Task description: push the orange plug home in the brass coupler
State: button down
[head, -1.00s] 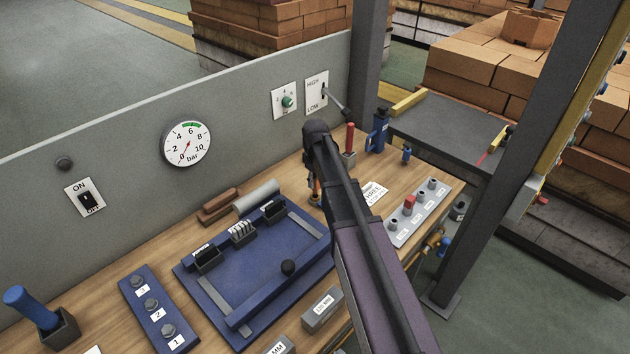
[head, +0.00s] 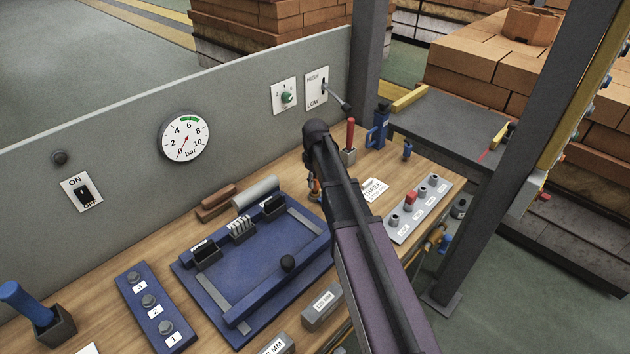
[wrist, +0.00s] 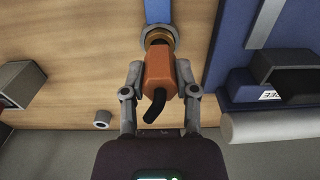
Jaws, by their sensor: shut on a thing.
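The orange plug (wrist: 158,72) is between the two fingers of my gripper (wrist: 159,80) in the wrist view, with a short black cable curling from its near end. The plug's far end lines up with the brass coupler (wrist: 157,36), which sits in a round grey collar. The two look touching or nearly so; how deep the plug sits I cannot tell. In the head view my arm hides most of the gripper, and a small bit of orange (head: 315,186) shows beside it. The coupler cannot be made out there.
A blue tray (head: 262,275) with black and grey blocks lies left of my arm. A grey panel with a gauge (head: 184,137) stands behind the wooden bench. A grey strip (head: 418,208) with posts and a red cap lies to the right.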

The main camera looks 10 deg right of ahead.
aim_at(315, 178)
jog(key=shift+f+b, duration=0.8)
jog(key=shift+f, duration=0.1)
jog(key=shift+c, duration=1.5)
grip_release()
jog(key=shift+r, duration=0.1)
jog(key=o, duration=0.3)
jog(key=shift+r+p, duration=3)
jog(key=shift+p, duration=0.1)
jog(key=shift+s, duration=0.15)
jog(key=s+m, duration=0.6)
jog(key=s, duration=1.6)
jog(key=shift+m, duration=0.4)
